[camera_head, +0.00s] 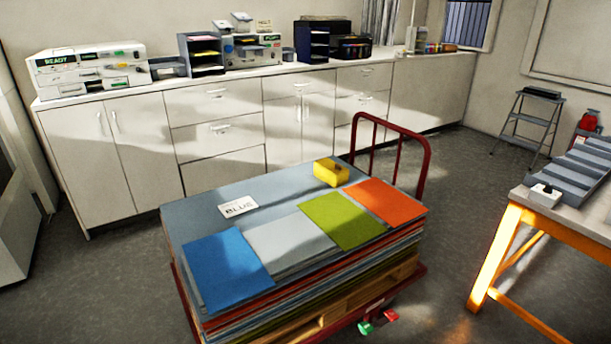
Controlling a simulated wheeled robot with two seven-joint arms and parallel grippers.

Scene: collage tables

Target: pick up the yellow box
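The yellow box (331,172) sits on the far right part of the stacked sheets on a cart. It is small, with a dark patch on its top. It lies just behind the green sheet (341,220) and left of the cart's red handle. Nothing is touching it from above. Neither of my grippers shows in the head view.
The red cart (426,160) bears stacked sheets with blue (225,268), grey and orange (385,203) pieces and a white card (238,206) on top. White cabinets (140,145) line the back wall. An orange-legged table (490,262) stands at right.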

